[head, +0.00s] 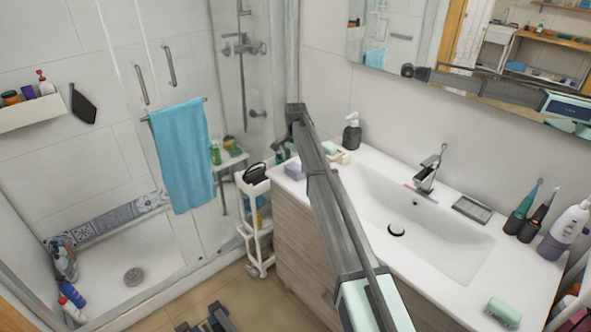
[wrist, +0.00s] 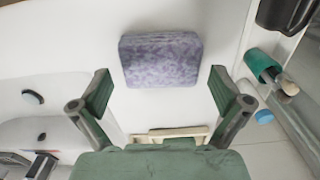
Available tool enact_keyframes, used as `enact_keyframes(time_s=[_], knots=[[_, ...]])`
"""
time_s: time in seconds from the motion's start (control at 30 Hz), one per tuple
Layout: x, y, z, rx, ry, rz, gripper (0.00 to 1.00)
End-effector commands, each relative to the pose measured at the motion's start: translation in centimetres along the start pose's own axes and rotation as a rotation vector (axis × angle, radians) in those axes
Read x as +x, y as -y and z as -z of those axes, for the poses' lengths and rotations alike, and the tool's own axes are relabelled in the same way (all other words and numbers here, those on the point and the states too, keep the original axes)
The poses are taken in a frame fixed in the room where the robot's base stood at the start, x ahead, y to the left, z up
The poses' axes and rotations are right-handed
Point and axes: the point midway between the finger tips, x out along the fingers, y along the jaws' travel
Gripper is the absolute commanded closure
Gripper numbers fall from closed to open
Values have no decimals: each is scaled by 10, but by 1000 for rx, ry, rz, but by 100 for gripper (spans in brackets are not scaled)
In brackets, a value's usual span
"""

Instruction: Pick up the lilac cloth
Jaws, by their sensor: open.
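The lilac cloth (wrist: 161,60) is a small folded, mottled purple pad lying flat on the white sink counter. It shows near the top middle of the wrist view, and in the head view as a small lilac block (head: 294,171) at the counter's far left end. My gripper (wrist: 160,78) is open and empty in the wrist view. Its two green-and-grey fingers stand apart on either side of the cloth's lower part in the picture. I cannot tell its height above the counter. In the head view my arm hides part of the counter, and the fingers are not clear.
A cream dish (wrist: 170,134) lies close below my fingers in the wrist view. The basin (head: 440,235) and faucet (head: 428,170) are to the cloth's right in the head view. A dark soap dispenser (head: 352,132) stands behind. A white cart (head: 262,232) stands beside the counter.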

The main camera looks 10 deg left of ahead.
Motion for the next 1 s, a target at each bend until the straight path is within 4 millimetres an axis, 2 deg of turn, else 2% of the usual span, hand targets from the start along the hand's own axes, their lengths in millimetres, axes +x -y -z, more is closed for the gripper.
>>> enact_keyframes(time_s=[0.2, 0.4, 0.43, 0.5, 0.57, 1.0], knots=[[22, 0, 0, 0, 0, -1, 0], [24, 0, 0, 0, 0, 0, 0], [24, 0, 0, 0, 0, 0, 4], [24, 0, 0, 0, 0, 0, 28], [24, 0, 0, 0, 0, 0, 47], [21, 0, 0, 0, 0, 0, 47]])
